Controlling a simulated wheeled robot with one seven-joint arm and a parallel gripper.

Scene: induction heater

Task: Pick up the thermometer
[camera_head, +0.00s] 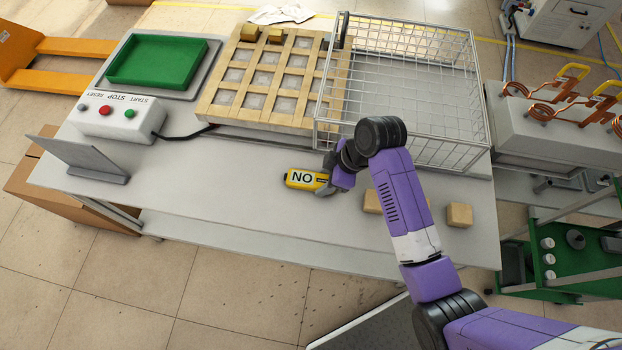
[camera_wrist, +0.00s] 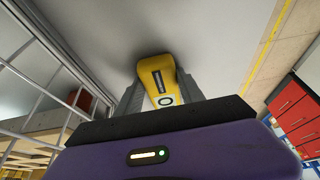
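The thermometer is a yellow body with a black-and-white "NO" label (camera_head: 303,178), near the middle of the table's front part. It seems to lie on the table top, though any small gap beneath it cannot be made out. My gripper (camera_head: 327,184) is at its right end. In the wrist view the thermometer (camera_wrist: 158,78) sits between the two grey fingers of my gripper (camera_wrist: 160,88), one close on each side. I see no clear gap, but cannot tell whether the fingers press on it. My wrist hides part of its right end in the head view.
A wire basket (camera_head: 449,146) stands right behind my gripper. Wooden blocks (camera_head: 459,214) lie to the right, partly behind my arm. A wooden grid tray (camera_head: 207,109), a button box (camera_head: 122,127) and a grey plate stand (camera_head: 92,163) are farther left. The table left of the thermometer is clear.

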